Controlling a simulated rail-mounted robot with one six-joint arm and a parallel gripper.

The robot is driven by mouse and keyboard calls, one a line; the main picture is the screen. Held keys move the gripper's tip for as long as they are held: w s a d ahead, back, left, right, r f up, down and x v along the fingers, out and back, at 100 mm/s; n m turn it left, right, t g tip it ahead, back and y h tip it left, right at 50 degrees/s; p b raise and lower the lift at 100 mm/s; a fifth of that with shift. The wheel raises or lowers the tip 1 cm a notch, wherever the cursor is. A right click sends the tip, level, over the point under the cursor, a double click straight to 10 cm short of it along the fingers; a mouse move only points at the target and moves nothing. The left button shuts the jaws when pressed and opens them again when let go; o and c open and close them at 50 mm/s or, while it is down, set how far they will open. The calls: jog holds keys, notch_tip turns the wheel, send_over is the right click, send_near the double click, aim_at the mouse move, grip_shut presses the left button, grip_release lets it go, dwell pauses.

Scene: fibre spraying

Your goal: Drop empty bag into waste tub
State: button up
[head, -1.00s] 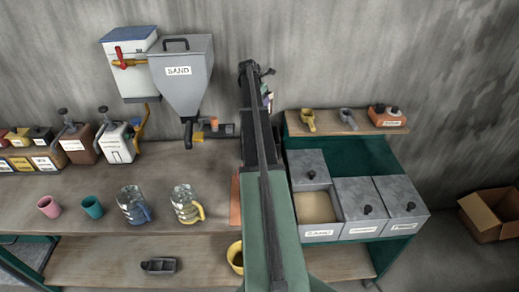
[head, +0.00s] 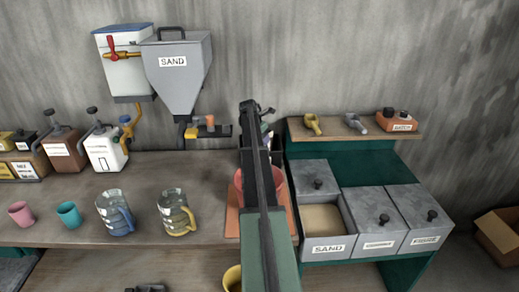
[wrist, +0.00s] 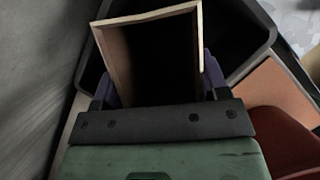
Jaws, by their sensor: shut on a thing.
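In the wrist view my gripper (wrist: 160,90) is shut on the empty bag (wrist: 120,70), a brown paper bag with its open mouth facing the camera and a dark interior. Purple fingers show at both sides of it. The black waste tub (wrist: 262,45) lies behind and around the bag in this view; the bag appears over its opening, but I cannot tell how high. In the head view my arm hides the bag and most of my gripper; a dark edge beside the arm may be the tub.
A red bucket (wrist: 285,140) and an orange board (wrist: 265,90) lie close at the right in the wrist view. In the head view a grey sand bin (head: 325,230) stands right of the arm, and two jugs (head: 115,212) stand left. A wall closes the back.

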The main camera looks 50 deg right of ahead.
notch_tip(320, 180, down, 3)
jog(key=shift+b, duration=0.6)
jog(key=shift+r, duration=0.3)
jog(key=shift+f, duration=0.2)
jog(key=o, duration=1.4)
jog(key=shift+c, duration=0.2)
jog(key=shift+r, duration=0.1)
jog(key=shift+r+p, duration=0.4)
jog(key=shift+p, duration=0.15)
jog(key=p+v, duration=1.1)
jog(key=shift+a+r, duration=0.2)
jog(key=shift+r, duration=0.1)
jog(key=shift+f, duration=0.15)
